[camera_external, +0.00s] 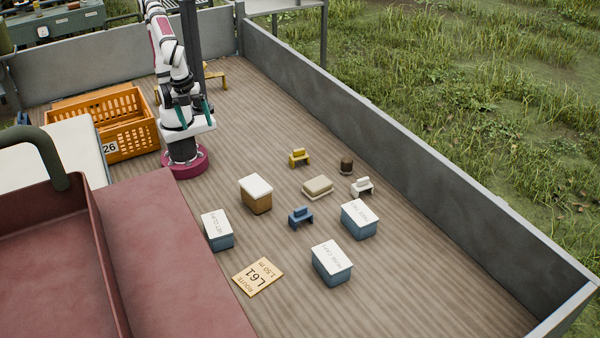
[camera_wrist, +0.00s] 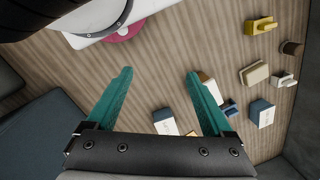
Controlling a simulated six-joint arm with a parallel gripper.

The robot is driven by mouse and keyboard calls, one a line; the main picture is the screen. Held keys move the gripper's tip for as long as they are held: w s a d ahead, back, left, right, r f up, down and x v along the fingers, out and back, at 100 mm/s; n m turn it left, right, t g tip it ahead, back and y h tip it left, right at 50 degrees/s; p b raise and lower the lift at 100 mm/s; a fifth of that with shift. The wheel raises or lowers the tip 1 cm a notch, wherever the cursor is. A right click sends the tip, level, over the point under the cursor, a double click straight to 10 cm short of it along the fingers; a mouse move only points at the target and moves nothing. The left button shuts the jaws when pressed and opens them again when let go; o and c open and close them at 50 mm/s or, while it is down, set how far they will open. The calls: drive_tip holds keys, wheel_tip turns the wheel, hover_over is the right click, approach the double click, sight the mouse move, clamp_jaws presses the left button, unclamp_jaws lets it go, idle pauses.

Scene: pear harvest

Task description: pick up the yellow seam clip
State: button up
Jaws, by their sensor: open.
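The yellow seam clip (camera_external: 299,157) rests on the wooden deck to the right of my arm's pink base, with open deck around it. It also shows in the wrist view (camera_wrist: 261,25) near the upper right corner. My gripper (camera_wrist: 158,74) has two teal fingers, spread wide apart with only bare deck seen between their tips. It is up by my arm's base, well to the left of the clip and not touching it.
A beige block (camera_external: 318,187), a dark brown cylinder (camera_external: 347,163), a white clip (camera_external: 361,187) and a blue clip (camera_external: 300,217) stand nearby. Several lidded boxes, one brown (camera_external: 257,199), stand nearer the camera. A grey side wall (camera_external: 420,165) bounds the right.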

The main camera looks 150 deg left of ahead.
drive_tip(key=shift+o, duration=0.7)
drive_tip(key=w+a+f+n+h, duration=0.2)
drive_tip(key=w+a+n+h, duration=0.25)
drive_tip(key=n, duration=0.45)
drive_tip(key=w+a+f+n+h, duration=0.1)
drive_tip(key=w+a+n+h, duration=0.25)
drive_tip(key=a+n, duration=0.4)
drive_tip(key=n+t+y, duration=0.4)
drive_tip(key=n+t, duration=0.9)
drive_tip(key=n, duration=1)
approach(299, 155)
drive_tip(key=s, duration=0.5)
drive_tip(key=shift+s+a+r, duration=0.4)
drive_tip(key=shift+w+a+f+n+t+y, duration=0.15)
drive_tip(key=shift+f+n+t+y, duration=0.15)
drive_tip(key=shift+n+t+y, duration=0.15)
drive_tip(key=x, duration=1)
drive_tip(key=d+x, duration=0.1)
drive_tip(key=x, duration=0.4)
drive_tip(key=shift+r, duration=0.2)
drive_tip(key=c, duration=1.2)
